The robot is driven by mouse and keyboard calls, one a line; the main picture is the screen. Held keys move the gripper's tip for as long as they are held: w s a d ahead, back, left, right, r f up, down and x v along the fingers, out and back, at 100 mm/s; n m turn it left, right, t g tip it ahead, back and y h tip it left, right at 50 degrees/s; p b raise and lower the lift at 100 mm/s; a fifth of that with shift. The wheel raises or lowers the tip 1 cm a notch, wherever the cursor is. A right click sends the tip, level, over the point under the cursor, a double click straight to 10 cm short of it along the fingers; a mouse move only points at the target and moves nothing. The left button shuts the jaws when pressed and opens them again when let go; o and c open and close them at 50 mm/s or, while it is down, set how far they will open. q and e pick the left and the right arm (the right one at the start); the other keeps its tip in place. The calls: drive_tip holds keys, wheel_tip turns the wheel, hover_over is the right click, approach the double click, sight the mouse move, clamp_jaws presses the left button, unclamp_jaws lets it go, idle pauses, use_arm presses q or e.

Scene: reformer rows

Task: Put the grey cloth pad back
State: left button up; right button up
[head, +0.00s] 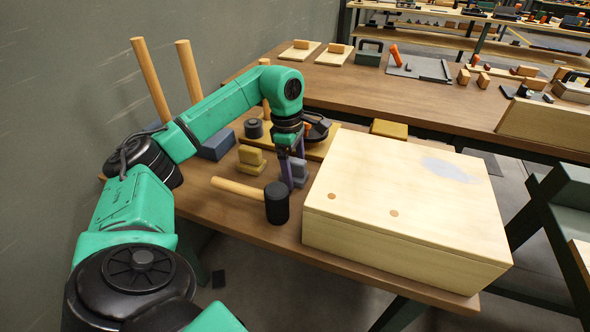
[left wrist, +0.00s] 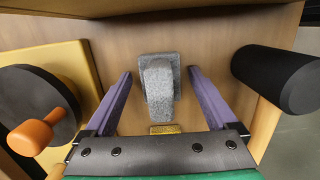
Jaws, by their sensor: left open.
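The grey cloth pad (left wrist: 158,82), a speckled grey block with a raised grip, lies on the wooden table. In the head view the pad (head: 300,171) is partly hidden behind my left gripper (head: 291,172). My left gripper (left wrist: 160,85) is open, and in the left wrist view its purple fingers stand on either side of the pad with gaps. The pad does not look gripped. A pale grey-blue smear (head: 448,169) marks the top of the large wooden box (head: 385,185). My right gripper is not in view.
A black-headed mallet (head: 276,204) lies close in front of my left gripper. A yellow block (head: 250,162) and blue block (head: 216,144) stand to its left. A dark disc with an orange knob (left wrist: 32,137) rests on the yellow board (left wrist: 72,62). Tall wooden pegs (head: 151,82) rise behind.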

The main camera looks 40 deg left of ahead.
use_arm(q)
drive_tip(key=r+p, duration=0.1)
drive_tip(key=r, duration=0.3)
drive_tip(key=a+r+p, duration=0.1)
drive_tip(key=r, duration=0.7)
drive_tip(key=shift+s+a+p, duration=0.15)
drive_tip(key=shift+s+p, duration=0.05)
drive_tip(key=shift+p, duration=0.2)
drive_tip(key=shift+f, duration=0.15)
